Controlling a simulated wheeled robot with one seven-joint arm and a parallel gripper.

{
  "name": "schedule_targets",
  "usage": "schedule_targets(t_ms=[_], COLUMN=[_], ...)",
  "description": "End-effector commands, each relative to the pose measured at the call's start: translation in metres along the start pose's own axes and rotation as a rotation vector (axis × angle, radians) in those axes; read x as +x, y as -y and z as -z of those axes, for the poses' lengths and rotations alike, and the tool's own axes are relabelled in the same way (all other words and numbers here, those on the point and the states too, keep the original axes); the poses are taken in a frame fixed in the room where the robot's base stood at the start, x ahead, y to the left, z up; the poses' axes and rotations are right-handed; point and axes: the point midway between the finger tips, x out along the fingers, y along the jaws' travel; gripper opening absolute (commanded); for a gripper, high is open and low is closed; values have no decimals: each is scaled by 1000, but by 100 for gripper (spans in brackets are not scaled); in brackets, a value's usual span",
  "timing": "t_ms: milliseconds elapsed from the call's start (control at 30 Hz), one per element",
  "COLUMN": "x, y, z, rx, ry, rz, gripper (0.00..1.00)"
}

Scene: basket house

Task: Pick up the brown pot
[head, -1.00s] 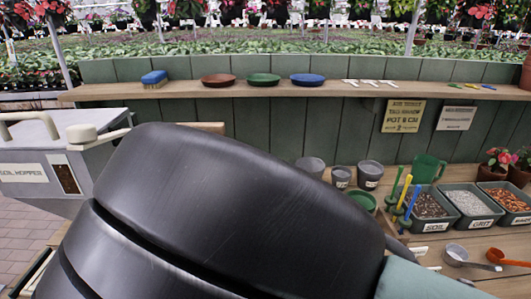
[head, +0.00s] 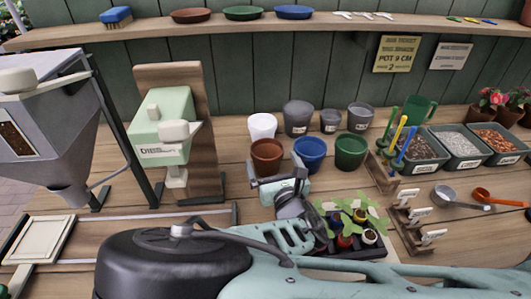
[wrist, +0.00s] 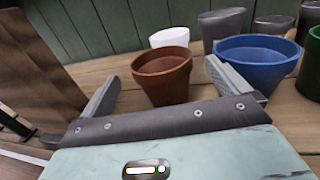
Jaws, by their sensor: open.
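The brown pot (head: 267,157) stands upright on the wooden bench, in the front row of pots, left of a blue pot (head: 310,154). It also shows in the wrist view (wrist: 162,78), just beyond my fingers and roughly between their lines. My gripper (head: 277,187) is in front of the pot, a little nearer to me. In the wrist view my gripper (wrist: 160,83) is open and empty, its two fingers spread wide. I cannot tell whether either finger touches the pot. The pot's lower part is partly hidden by my gripper in the head view.
A white pot (head: 262,126) stands behind the brown one, with several grey pots (head: 298,117) to its right. A green pot (head: 350,152) is further right. A green dispenser (head: 170,130) stands left. A seedling tray (head: 350,241) lies right of my wrist.

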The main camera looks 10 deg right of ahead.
Motion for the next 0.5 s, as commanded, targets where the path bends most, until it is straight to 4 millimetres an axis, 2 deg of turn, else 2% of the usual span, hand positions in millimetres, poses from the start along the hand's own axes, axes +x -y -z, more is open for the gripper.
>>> schedule_targets(t_ms=[300,500], x=[48,61], y=[1,1], z=[-2,-1], rx=[2,0], ry=[1,0], rz=[2,1], gripper=[100,100])
